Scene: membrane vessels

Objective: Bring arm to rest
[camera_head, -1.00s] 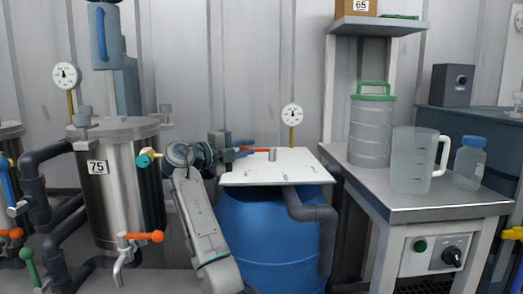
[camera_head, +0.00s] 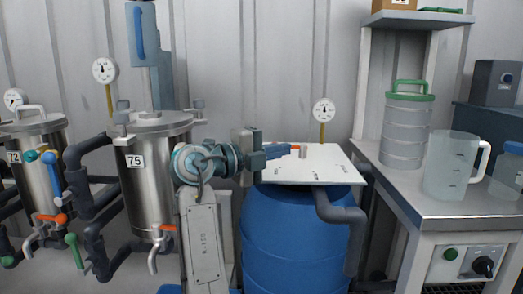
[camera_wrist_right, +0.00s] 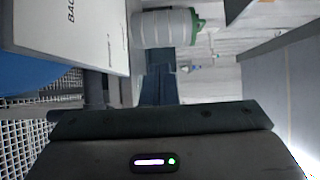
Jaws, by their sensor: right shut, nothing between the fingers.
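My right arm rises from the bottom centre of the head view. Its gripper (camera_head: 279,151) points right over the left edge of the white board (camera_head: 330,170) on the blue drum (camera_head: 295,235). The blue-grey fingers are closed together with nothing between them. The wrist view shows the dark gripper body along the bottom and the lettered board (camera_wrist_right: 75,35) at upper left. My left gripper is not in view.
Steel vessel 75 (camera_head: 161,185) stands left of my arm, with vessel 72 (camera_head: 35,165) farther left. Dark pipes and orange-handled taps surround them. At right, a steel bench (camera_head: 450,205) carries a green-lidded canister (camera_head: 405,130) and a clear jug (camera_head: 452,165).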

